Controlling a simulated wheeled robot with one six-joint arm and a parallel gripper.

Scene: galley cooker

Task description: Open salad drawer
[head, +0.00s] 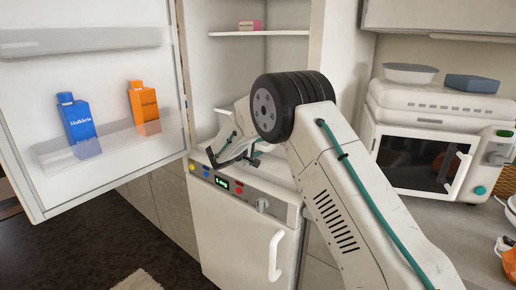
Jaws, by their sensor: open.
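The fridge compartment (228,75) stands open, with its door (90,165) swung out to the left. My gripper (234,158) is at the bottom front of this compartment, just above the control panel (228,186). Its dark fingers are apart and I see nothing between them. My arm crosses the lower part of the compartment and hides much of it. I cannot clearly make out the salad drawer; a pale edge (223,111) shows behind my gripper, and I cannot tell if it belongs to the drawer.
A blue carton (77,120) and an orange carton (144,106) stand in the door shelf. A pink box (251,25) sits on the upper shelf (258,33). Below the panel is a white front with a vertical handle (275,256). A microwave (420,160) stands right.

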